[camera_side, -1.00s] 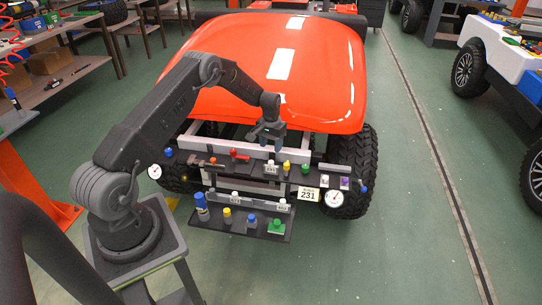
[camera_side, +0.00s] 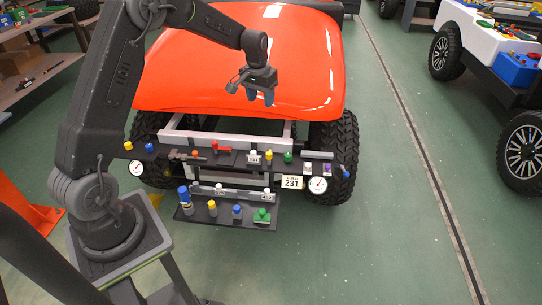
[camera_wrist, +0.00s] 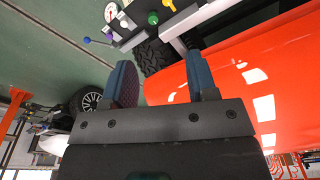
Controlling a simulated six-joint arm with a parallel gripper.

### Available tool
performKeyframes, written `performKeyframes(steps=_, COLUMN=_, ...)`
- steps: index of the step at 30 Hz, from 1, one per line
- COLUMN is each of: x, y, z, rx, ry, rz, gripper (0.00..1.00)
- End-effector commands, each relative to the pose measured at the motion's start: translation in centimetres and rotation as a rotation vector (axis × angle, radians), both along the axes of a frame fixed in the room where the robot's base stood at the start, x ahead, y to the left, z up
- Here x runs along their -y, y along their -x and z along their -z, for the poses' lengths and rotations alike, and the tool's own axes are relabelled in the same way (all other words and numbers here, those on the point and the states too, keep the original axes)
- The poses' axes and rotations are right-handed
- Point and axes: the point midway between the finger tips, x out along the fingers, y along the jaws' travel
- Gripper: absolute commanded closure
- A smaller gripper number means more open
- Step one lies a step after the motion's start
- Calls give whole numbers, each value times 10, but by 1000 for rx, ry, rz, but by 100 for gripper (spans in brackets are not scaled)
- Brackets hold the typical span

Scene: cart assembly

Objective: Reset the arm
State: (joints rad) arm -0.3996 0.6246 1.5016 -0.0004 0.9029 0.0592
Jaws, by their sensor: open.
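My gripper (camera_side: 260,93) is raised in front of the orange hood (camera_side: 200,75) in the side view, well above the shelves of small parts. In the wrist view my gripper (camera_wrist: 162,84) shows two blue fingers spread apart with nothing between them. The upper shelf (camera_side: 225,164) carries several small colored parts, among them a red one (camera_side: 218,147), a yellow one (camera_side: 269,155) and a green one (camera_side: 287,157). The lower shelf (camera_side: 225,222) holds a blue can (camera_side: 185,200), a yellow part (camera_side: 212,208), a blue part (camera_side: 237,212) and a green block (camera_side: 262,215).
The cart's black tire (camera_side: 332,150) stands right of the shelves. Round gauges sit at the left (camera_side: 136,168) and right (camera_side: 318,185) ends. A white vehicle (camera_side: 480,50) is at the far right. Green floor (camera_side: 390,200) between them is clear.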

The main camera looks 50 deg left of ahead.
Motion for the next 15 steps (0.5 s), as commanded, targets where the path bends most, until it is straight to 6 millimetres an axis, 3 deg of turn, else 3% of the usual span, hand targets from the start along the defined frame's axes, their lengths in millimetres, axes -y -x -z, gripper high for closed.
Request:
performKeyframes(steps=1, x=17, y=8, z=-24, rx=23, ry=-9, rz=20, gripper=47)
performKeyframes(steps=6, x=66, y=46, z=-84, rx=87, ry=-30, rz=82, gripper=47)
performKeyframes(steps=12, x=119, y=106, z=-133, rx=165, ry=-48, rz=153, gripper=47)
performKeyframes(steps=15, x=141, y=140, z=-148, rx=204, ry=-54, rz=188, gripper=47)
